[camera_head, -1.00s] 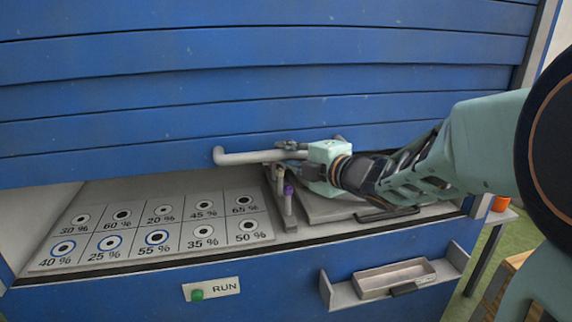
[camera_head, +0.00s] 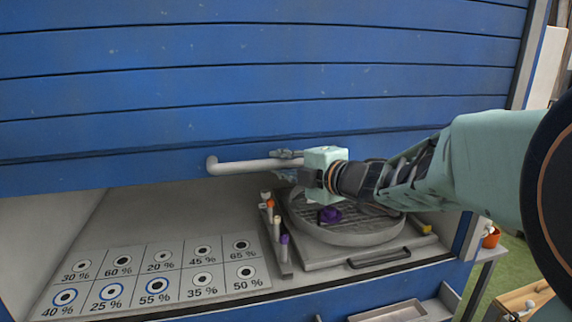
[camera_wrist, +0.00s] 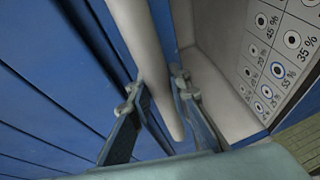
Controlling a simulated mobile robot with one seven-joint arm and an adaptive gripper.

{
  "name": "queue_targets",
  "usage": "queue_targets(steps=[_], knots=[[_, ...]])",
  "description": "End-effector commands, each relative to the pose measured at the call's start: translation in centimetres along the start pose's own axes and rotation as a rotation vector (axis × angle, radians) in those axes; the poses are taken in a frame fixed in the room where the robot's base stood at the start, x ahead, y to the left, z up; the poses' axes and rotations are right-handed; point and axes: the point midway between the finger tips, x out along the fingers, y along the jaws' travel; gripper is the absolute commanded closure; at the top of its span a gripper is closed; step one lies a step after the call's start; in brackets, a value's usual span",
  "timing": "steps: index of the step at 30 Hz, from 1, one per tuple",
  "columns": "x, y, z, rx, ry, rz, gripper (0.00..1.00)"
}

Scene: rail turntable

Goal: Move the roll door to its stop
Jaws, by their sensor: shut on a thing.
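The blue slatted roll door (camera_head: 250,80) covers the upper part of the cabinet. Its lower edge hangs above an open gap. A pale bar handle (camera_head: 240,166) runs along the door's bottom slat. My gripper (camera_head: 288,165) is shut on the handle near its right part. In the wrist view the handle (camera_wrist: 148,45) passes between the two fingers of my gripper (camera_wrist: 158,88), with the door (camera_wrist: 60,80) to the left. My gripper hides the handle's right end in the head view.
Below the door are a round turntable (camera_head: 350,232) with a purple piece (camera_head: 330,215), a rack of small coloured pegs (camera_head: 283,240), and a panel of percent-marked circles (camera_head: 150,275). An orange cup (camera_head: 491,237) stands outside at the right.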

Motion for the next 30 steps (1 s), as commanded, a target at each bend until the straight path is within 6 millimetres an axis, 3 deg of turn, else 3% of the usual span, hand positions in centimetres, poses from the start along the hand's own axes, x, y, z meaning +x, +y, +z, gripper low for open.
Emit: queue_targets(steps=[6,7,11,22,30], knots=[[0.0,0.2,0.0,-0.001,0.001,0.004,1.00],[0.0,0.2,0.0,-0.001,0.001,0.004,0.79],[0.0,0.1,0.0,-0.001,0.000,0.003,0.65],[0.1,-0.5,0.1,0.000,-0.001,0.000,0.64],[0.7,-4.2,0.4,0.002,-0.002,-0.003,0.64]])
